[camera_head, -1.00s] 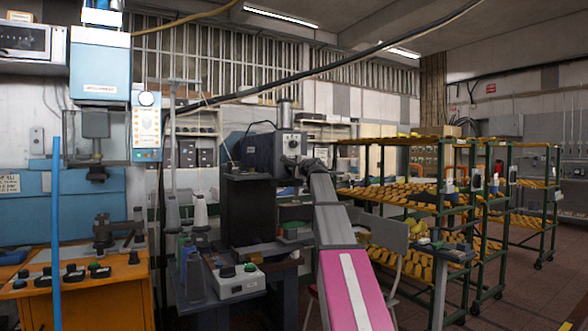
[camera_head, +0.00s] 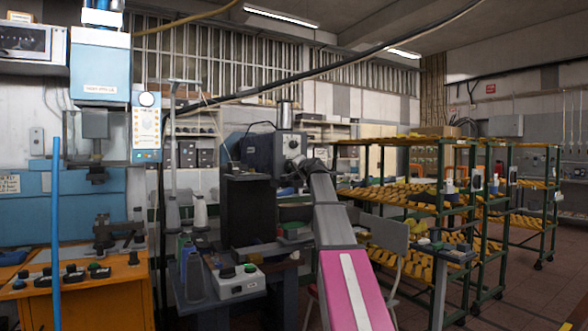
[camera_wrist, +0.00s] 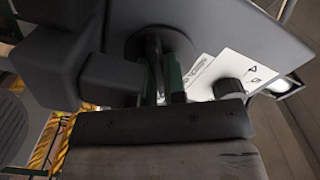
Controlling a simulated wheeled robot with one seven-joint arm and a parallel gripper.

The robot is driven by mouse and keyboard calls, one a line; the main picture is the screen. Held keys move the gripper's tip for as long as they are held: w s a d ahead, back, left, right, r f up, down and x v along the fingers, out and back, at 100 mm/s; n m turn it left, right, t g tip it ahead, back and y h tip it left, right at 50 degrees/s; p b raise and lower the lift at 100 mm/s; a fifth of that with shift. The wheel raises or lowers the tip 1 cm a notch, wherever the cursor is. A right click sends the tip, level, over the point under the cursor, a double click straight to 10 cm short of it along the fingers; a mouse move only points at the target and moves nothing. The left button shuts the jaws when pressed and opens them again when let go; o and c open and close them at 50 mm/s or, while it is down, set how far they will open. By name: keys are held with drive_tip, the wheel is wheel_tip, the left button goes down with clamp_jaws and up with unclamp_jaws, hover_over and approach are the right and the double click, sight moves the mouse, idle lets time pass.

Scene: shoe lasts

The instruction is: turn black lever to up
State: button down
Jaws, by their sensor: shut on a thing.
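A grey machine box (camera_head: 262,152) with a light front panel (camera_head: 293,146) stands at the middle of the head view. My gripper (camera_head: 313,164) is at its right side, small and dark there. In the wrist view my gripper (camera_wrist: 163,85) is shut on the black lever (camera_wrist: 154,62), in front of a round dark base on the machine's grey face. The fingers and the lever are both dark, and the lever's exact angle is hard to tell. A white label panel with a black knob (camera_wrist: 228,88) is just right of the gripper.
Green-framed racks (camera_head: 440,195) with yellow shoe lasts stand right of the machine. A grey chair (camera_head: 385,235) is close beside my arm. A white control box (camera_head: 235,280) sits on a bench below the machine. Open floor shows at the far right.

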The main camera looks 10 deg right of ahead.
drive_tip(key=shift+n, duration=0.3)
drive_tip(key=c, duration=1.2)
unclamp_jaws()
drive_tip(key=shift+s, duration=0.1)
